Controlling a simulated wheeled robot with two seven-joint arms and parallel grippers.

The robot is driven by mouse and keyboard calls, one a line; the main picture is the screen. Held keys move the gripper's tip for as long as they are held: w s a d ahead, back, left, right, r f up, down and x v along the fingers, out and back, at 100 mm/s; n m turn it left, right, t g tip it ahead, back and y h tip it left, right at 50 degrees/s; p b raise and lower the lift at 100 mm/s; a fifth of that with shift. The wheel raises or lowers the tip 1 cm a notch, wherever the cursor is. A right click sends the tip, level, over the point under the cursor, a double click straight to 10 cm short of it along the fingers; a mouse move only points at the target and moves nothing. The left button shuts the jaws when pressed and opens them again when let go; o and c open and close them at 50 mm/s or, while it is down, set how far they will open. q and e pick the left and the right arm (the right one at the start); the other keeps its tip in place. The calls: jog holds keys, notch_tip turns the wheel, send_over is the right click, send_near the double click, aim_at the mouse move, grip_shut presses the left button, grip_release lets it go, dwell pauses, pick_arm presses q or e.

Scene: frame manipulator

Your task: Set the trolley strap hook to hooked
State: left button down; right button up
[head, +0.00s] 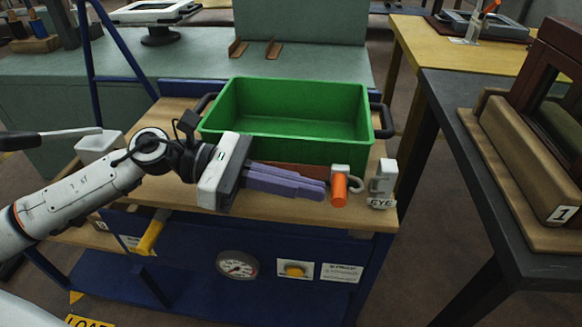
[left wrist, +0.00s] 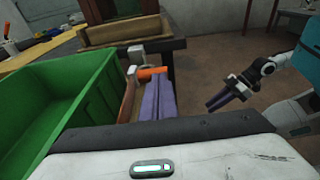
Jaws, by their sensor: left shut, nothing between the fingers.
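The strap hook has an orange handle (head: 340,190) and a curled grey hook (head: 356,184) on the trolley's front edge. The orange handle also shows in the left wrist view (left wrist: 152,72). The grey eye post (head: 383,180), labelled EYE, stands just right of the hook, with a small gap seen between them. A reddish-brown strap (head: 313,170) runs along the crate's front. My left gripper (head: 323,189) is shut and empty, its purple fingers pointing right at the orange handle; I cannot tell if they touch. My right gripper (left wrist: 212,106) shows only in the left wrist view; its jaw state is unclear.
A green crate (head: 285,140) sits on the wooden trolley top (head: 270,214) behind my left fingers. The blue trolley front carries a gauge (head: 237,265) and a yellow button (head: 295,270). A dark table (head: 480,170) stands right, across a floor gap.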

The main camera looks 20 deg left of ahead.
aim_at(339, 192)
pick_arm(q)
jog(key=shift+d+f, duration=0.15)
jog(key=shift+d, duration=0.25)
jog(key=x, duration=0.3)
jog(key=r+x, duration=0.1)
jog(key=x, duration=0.1)
jog(key=shift+r+p, duration=0.1)
jog(key=shift+p, duration=0.3)
jog(key=shift+d, duration=0.1)
